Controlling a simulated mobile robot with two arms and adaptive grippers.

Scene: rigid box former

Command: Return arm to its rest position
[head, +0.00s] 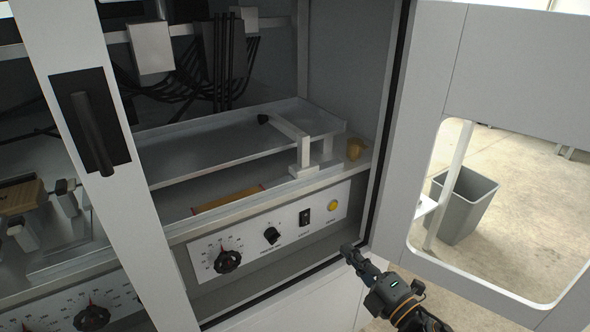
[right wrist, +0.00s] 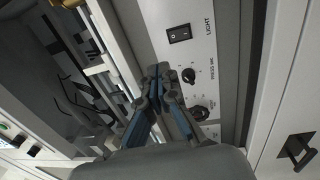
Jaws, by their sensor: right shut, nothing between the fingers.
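My right gripper (head: 350,252) is at the lower middle right of the head view, in front of the box former's open bay, near the lower right corner of its frame. Its fingers are shut with nothing between them. In the right wrist view the closed fingers (right wrist: 162,75) point toward the control panel (right wrist: 180,70), which carries a black switch marked LIGHT (right wrist: 180,34) and dark knobs (right wrist: 200,112). My left gripper is not in view.
The control panel (head: 290,232) has knobs, a switch and a yellow button (head: 333,205). A door with a window (head: 445,70) stands at the right, close to my right arm. A grey bin (head: 463,205) is on the floor behind it. A black handle (head: 92,130) is at the left.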

